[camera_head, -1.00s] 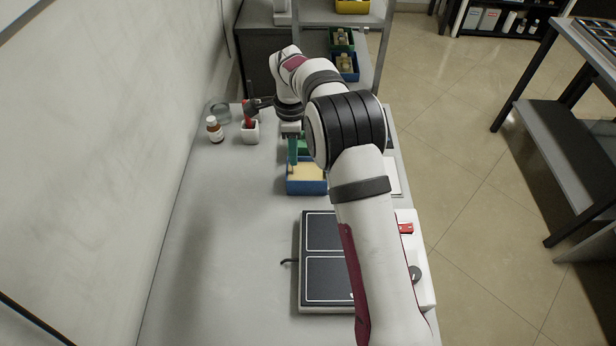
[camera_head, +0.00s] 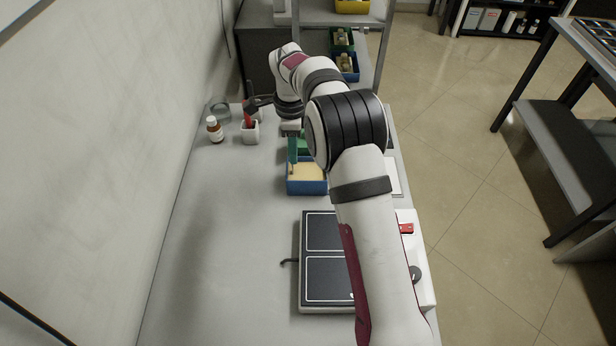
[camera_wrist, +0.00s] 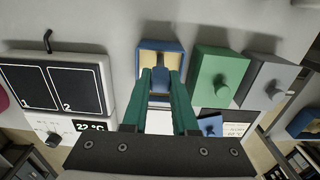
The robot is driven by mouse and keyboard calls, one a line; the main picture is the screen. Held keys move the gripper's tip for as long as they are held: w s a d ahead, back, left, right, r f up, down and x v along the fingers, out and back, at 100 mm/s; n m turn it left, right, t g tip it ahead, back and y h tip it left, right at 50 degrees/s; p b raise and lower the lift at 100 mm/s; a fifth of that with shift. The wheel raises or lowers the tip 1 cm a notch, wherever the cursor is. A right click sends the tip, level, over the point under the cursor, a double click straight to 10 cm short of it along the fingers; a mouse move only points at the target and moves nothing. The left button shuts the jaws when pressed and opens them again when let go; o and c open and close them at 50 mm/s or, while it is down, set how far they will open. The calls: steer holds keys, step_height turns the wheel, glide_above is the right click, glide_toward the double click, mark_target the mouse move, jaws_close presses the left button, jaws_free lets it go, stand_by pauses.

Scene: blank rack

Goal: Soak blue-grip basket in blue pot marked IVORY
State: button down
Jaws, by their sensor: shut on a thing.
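The blue pot (camera_head: 307,188) stands open on the bench with pale cream contents. It also shows in the wrist view (camera_wrist: 141,47), where no IVORY marking can be read. My gripper (camera_wrist: 162,76) has green fingers that reach down over the pot. The fingers are shut on a narrow blue piece (camera_wrist: 160,97), which looks like the blue grip of the basket. The basket body is hidden by the fingers and pot, so I cannot tell how deep it sits. In the head view my arm covers the pot's right side.
A green lidded pot (camera_wrist: 220,78) and a grey lidded pot (camera_wrist: 265,82) stand beside the blue pot. A two-zone hotplate (camera_head: 326,278) lies nearer. A brown bottle (camera_head: 214,130) and a white holder (camera_head: 250,132) stand at the back left. The left bench is clear.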

steer(key=shift+r, duration=2.85)
stand_by(0.8)
steer(key=shift+r, duration=1.5)
